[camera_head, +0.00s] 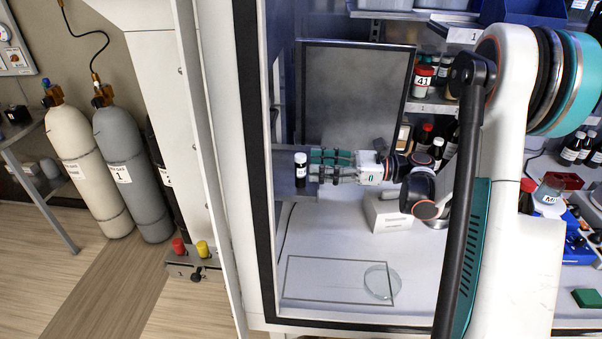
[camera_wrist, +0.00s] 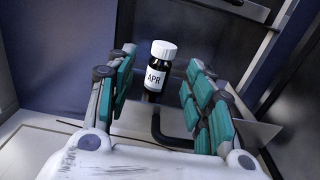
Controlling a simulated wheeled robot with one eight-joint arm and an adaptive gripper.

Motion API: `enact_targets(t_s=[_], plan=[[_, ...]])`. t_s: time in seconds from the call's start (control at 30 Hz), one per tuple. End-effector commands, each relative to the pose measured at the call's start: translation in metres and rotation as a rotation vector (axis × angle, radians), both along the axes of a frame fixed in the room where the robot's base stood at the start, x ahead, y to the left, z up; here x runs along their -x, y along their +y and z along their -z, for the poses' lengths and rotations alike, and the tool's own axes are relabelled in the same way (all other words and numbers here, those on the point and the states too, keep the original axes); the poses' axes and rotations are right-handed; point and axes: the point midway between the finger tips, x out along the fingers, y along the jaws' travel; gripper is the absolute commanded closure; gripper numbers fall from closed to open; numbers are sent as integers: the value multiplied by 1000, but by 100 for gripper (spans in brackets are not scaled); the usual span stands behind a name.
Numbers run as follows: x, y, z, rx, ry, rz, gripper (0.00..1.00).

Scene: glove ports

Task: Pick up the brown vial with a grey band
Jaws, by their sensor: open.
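A small dark vial (camera_head: 300,170) with a white cap and a pale label stands upright at the left of the cabinet. In the wrist view the same vial (camera_wrist: 157,72) shows "APR" on its label. Its glass looks nearly black; I cannot make out a separate grey band. My gripper (camera_head: 314,166) reaches left with green-padded fingers spread apart, its tips just right of the vial in the head view. In the wrist view my gripper (camera_wrist: 160,62) is open and empty, with the vial centred between and slightly beyond the fingertips. The vial's base is partly hidden.
A dark panel (camera_head: 355,95) stands behind my gripper. A white box (camera_head: 391,213) stands below my wrist. A glass dish (camera_head: 382,282) lies at the front of the cabinet floor. Shelves with several bottles (camera_head: 423,82) are to the right. The cabinet's left wall is close.

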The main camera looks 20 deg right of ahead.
Motion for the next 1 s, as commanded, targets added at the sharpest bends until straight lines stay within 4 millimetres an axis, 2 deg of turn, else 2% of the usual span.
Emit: enact_targets(t_s=[0.17,0.43,0.7,0.8,0.9,1.0], plan=[[-4,10,0,0,0,-2,52],[-17,43,0,0,0,-2,52],[-20,47,0,0,0,1,52],[-20,47,0,0,0,1,75],[-20,47,0,0,0,1,93],[-20,47,0,0,0,1,93]])
